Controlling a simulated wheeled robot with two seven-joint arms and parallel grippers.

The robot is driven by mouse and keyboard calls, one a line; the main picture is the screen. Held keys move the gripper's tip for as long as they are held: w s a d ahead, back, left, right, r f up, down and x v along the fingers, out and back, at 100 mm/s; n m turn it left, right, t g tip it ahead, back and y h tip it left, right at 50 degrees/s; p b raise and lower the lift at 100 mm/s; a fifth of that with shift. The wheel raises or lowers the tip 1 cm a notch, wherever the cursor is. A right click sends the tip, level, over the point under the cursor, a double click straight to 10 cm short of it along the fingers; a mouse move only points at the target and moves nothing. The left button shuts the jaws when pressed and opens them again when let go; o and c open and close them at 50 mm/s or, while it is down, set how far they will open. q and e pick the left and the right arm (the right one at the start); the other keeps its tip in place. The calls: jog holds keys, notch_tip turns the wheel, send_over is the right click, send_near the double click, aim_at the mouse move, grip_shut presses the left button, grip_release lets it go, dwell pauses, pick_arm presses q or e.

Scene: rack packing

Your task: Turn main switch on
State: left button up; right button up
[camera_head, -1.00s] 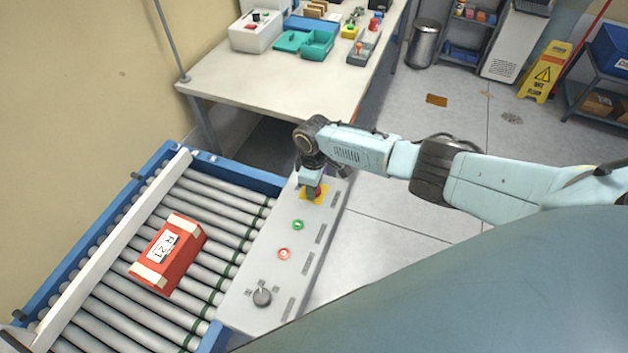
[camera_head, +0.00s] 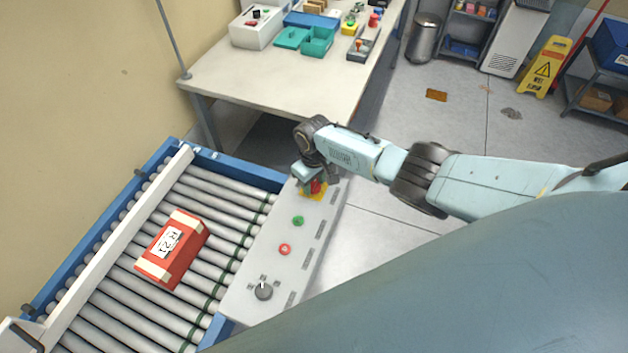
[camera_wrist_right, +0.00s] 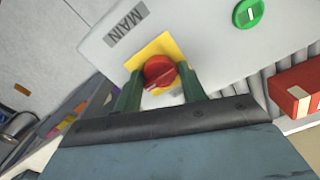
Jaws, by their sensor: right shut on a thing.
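The main switch is a red rotary knob (camera_wrist_right: 160,72) on a yellow plate (camera_wrist_right: 150,50), beside a label reading MAIN in the right wrist view. In the head view the red knob (camera_head: 316,187) sits at the far end of the pale control panel (camera_head: 268,243), partly hidden by my gripper. My right gripper (camera_wrist_right: 160,86) has its two green fingers on either side of the knob and is shut on it. It also shows in the head view (camera_head: 313,184), over the yellow plate. My left gripper is not in view.
A green button (camera_head: 298,221), a red button (camera_head: 285,249) and a grey selector knob (camera_head: 263,292) line the panel. A red box (camera_head: 171,250) lies on the roller conveyor (camera_head: 120,303). A white table (camera_head: 260,85) with bins stands behind.

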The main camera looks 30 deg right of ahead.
aim_at(314, 183)
jog(key=shift+w+r, duration=0.1)
jog(key=o, duration=0.9)
notch_tip(314, 183, up, 13)
jog(key=p, duration=0.2)
jog(key=shift+r, duration=0.15)
dwell(0.3)
